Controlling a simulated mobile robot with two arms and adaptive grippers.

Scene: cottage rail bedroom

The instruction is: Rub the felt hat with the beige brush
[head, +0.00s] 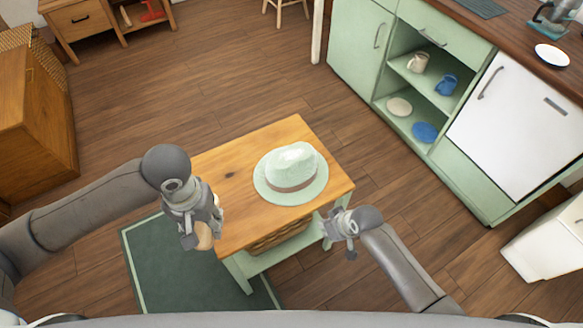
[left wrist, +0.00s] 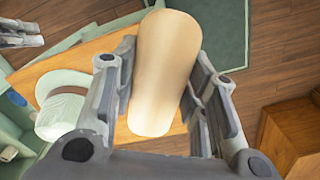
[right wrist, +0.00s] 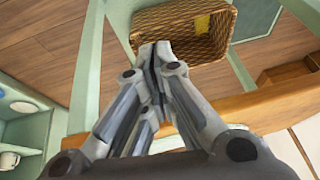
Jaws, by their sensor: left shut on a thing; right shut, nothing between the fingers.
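The pale green felt hat (head: 291,168) sits brim down on the wooden top of a small table (head: 236,218), with a brownish band around its crown. It also shows in the left wrist view (left wrist: 62,108). My left gripper (head: 203,228) is shut on the beige brush (left wrist: 162,70), a smooth rounded body between its fingers. It holds the brush by the table's left edge, apart from the hat. The brush's bristles are not visible. My right gripper (head: 345,232) is shut and empty by the table's right edge, with its fingertips together in the right wrist view (right wrist: 155,50).
A wicker basket (right wrist: 185,35) is on the shelf under the tabletop. A dark green rug (head: 165,265) lies at the table's left. A green cabinet (head: 360,55) with dishes stands at the right, and a wooden cabinet (head: 40,140) at the left. Tabletop left of the hat is bare.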

